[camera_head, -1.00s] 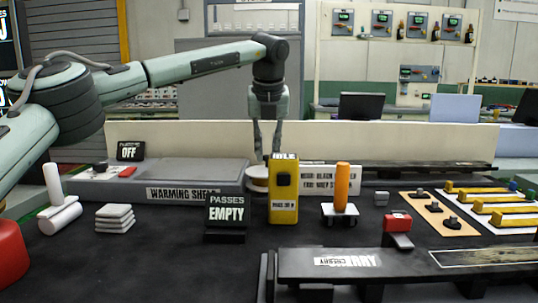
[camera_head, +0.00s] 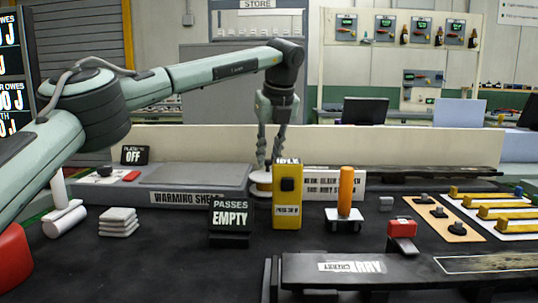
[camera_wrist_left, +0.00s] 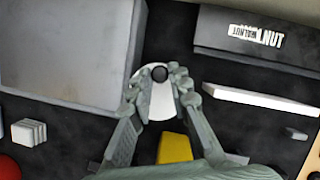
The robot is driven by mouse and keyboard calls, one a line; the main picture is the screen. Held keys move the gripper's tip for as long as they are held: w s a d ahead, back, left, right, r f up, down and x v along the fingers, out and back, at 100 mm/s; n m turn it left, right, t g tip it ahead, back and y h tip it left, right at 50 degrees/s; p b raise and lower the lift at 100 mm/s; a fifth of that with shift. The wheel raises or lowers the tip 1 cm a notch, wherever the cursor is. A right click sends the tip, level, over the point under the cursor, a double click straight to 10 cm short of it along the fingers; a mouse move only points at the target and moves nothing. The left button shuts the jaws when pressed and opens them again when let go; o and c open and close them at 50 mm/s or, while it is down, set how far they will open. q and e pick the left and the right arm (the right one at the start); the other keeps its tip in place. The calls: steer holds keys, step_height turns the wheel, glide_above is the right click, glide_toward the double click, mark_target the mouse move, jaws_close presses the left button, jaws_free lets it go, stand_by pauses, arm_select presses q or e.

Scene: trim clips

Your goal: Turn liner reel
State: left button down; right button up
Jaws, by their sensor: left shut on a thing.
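The liner reel appears to be the pale round disc with a dark hub (camera_wrist_left: 158,100) in the left wrist view. In the head view, the reel (camera_head: 261,188) shows beside the warming shelf, partly hidden by the yellow box. My left gripper (camera_head: 269,163) points down over the reel. The dark hub sits between the fingertips. My right gripper is in neither view.
The grey warming shelf (camera_head: 195,175) is just left of the reel. The yellow box (camera_head: 286,209) stands close in front, with the PASSES EMPTY sign (camera_head: 230,217) beside it. An orange cylinder (camera_head: 346,191) stands to the right. A low pale wall (camera_head: 420,149) runs behind.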

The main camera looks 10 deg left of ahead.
arm_select(q)
steer(key=c, duration=1.4)
jaws_free()
steer(key=v, duration=1.2)
steer(key=shift+s, duration=0.1)
steer(key=shift+f, duration=0.1)
